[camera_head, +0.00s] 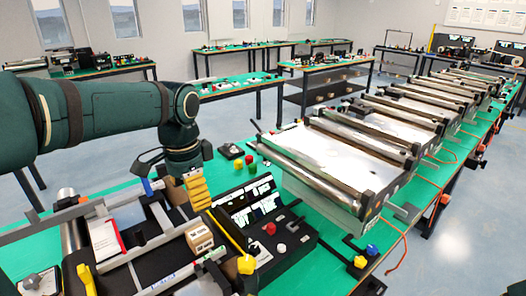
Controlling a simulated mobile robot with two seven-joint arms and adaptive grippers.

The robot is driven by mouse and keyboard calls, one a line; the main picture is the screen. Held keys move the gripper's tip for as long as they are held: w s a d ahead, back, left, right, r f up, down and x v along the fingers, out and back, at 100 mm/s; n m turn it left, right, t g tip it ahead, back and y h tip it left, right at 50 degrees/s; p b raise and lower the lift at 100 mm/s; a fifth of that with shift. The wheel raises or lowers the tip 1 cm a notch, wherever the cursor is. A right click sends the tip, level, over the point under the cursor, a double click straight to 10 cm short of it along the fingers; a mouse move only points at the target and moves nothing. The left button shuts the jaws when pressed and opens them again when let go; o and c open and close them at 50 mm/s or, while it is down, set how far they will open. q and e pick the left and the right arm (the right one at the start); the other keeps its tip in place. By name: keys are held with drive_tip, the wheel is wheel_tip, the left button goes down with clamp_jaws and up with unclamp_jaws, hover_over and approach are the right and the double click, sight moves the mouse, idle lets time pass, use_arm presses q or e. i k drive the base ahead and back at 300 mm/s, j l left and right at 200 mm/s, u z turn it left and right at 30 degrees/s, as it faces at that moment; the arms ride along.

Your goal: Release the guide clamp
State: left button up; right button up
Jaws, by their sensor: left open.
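My left arm comes in from the left, and its dark gripper (176,172) points down over the near mini conveyor (128,214), its fingers apart. A yellow ribbed piece (197,190) shows just below the gripper, but I cannot tell whether it touches it. A small blue piece (147,187) is on the grey guide rail beside the gripper. A yellow lever (87,280) stands at the front left, and a yellow knob (247,264) is at the rail's near right end. I cannot tell which of these is the guide clamp. My right gripper is not in view.
A cardboard box (200,238) and a red-and-white box (105,240) are on the conveyor. A black control box (268,228) with screens and knobs stands close to its right. A row of silver conveyors (335,160) fills the green bench on the right.

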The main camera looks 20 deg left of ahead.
sight(149, 192)
drive_tip(key=k+l, duration=0.75)
drive_tip(key=l, duration=0.2)
